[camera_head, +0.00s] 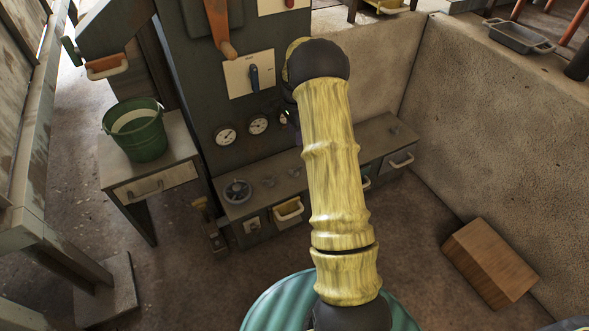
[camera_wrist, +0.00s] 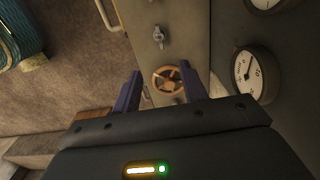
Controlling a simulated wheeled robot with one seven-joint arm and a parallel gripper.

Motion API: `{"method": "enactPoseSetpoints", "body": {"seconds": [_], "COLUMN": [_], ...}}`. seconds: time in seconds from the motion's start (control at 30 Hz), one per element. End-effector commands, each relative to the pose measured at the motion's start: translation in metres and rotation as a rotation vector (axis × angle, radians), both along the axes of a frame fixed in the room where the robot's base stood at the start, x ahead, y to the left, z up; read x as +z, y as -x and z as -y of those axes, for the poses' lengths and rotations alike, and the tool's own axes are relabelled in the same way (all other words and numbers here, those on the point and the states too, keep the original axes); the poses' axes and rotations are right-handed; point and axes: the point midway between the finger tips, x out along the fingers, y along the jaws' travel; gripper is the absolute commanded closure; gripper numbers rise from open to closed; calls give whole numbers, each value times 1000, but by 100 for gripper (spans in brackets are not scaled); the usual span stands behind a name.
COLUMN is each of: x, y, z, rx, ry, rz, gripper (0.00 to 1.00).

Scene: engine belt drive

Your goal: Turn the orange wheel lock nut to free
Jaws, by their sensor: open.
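The orange wheel (camera_wrist: 168,79) is spoked and shows in the wrist view on the grey top of the low cabinet, between my fingers in the picture. A small grey winged nut (camera_wrist: 158,36) stands on the same top, just beyond the wheel; I take it to be the lock nut. My gripper (camera_wrist: 161,67) is open, with dark purple fingers on either side of the wheel in the picture. I cannot tell its height above it, and contact is not visible. In the head view my arm hides the orange wheel.
A dark wheel (camera_head: 237,191) sits on the cabinet's left part. Gauges (camera_head: 258,125) line the upright panel close behind; one gauge (camera_wrist: 256,73) is near my gripper. A green bucket (camera_head: 138,130) stands on a side table. A wooden box (camera_head: 490,262) lies on the floor at right.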

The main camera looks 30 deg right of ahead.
Motion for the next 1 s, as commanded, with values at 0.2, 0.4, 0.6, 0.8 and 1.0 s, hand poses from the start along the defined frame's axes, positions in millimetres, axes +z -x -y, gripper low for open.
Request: {"method": "enactPoseSetpoints", "body": {"seconds": [0.2, 0.4, 0.6, 0.8, 1.0], "x": [-23, -58, -94, -129, -161], "y": [1, 1, 1, 1, 1], "z": [0, 0, 0, 0, 0], "rx": [0, 0, 1, 2, 0], "ry": [-1, -2, -1, -1, 0], "rz": [-3, -3, -2, -2, -1], "gripper": [57, 57, 57, 57, 57]}}
